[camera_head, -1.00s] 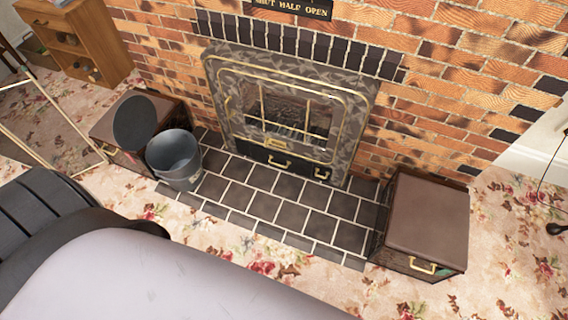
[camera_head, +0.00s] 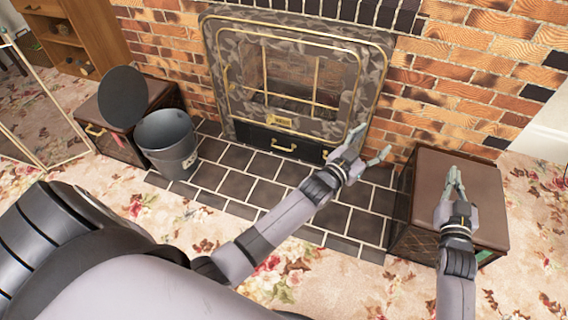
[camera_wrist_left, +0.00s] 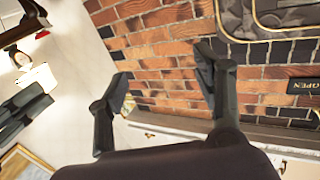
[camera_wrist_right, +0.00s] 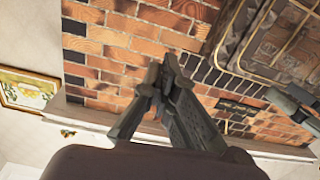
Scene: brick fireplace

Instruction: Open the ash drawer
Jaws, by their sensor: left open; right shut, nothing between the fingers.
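The ash drawer (camera_head: 262,140) is a dark strip at the bottom of the fireplace front (camera_head: 232,80), with a brass handle (camera_head: 284,147) on its face. It looks closed. My left gripper (camera_head: 368,146) is open and empty to the right of the drawer, in front of the fireplace's lower right corner. It also shows in the left wrist view (camera_wrist_left: 160,72), spread before the brick wall. My right gripper (camera_head: 454,178) is shut and empty, in front of the right-hand box. In the right wrist view its fingers (camera_wrist_right: 164,72) are together.
Another brown box (camera_head: 425,165) stands at the hearth's right. The tiles directly before the drawer are clear.

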